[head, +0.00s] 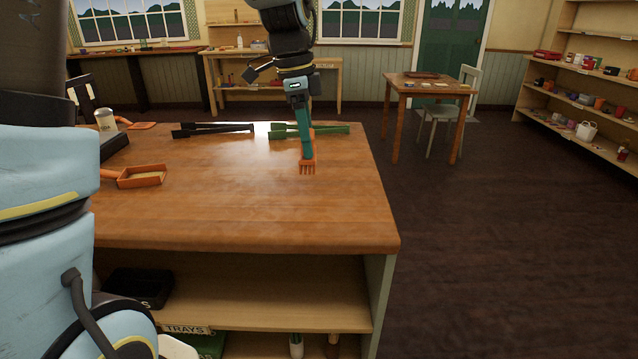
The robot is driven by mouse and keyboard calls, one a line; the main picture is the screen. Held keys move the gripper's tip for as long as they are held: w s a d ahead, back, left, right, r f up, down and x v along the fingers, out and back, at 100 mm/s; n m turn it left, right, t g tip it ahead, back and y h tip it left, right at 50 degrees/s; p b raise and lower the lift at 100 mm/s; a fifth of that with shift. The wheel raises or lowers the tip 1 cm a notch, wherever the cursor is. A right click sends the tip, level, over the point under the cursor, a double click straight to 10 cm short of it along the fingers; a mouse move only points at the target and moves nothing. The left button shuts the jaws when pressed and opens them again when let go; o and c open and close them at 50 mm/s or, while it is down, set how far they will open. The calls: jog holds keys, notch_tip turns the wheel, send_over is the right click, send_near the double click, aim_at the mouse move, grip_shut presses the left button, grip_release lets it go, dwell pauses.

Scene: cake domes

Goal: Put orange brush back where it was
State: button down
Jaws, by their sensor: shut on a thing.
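The orange brush (307,167) is over the right part of the wooden worktop, its wide toothed end pointing down toward me. My gripper (306,142) comes down from above and is shut on the brush's upper part. The fingers hide much of the handle. I cannot tell whether the brush's lower end touches the worktop or is just above it.
On the worktop (240,220), green tongs (335,129) lie right behind my gripper and black tongs (213,130) lie to their left. An orange scoop-like pan (142,177) and a pale lidded cup (105,121) are at left. The front right worktop is clear.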

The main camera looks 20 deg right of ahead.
aim_at(308, 170)
jog(key=shift+f+p, duration=0.55)
jog(key=shift+f, duration=3.05)
jog(key=shift+f, duration=0.15)
jog(key=shift+c, duration=0.2)
grip_release()
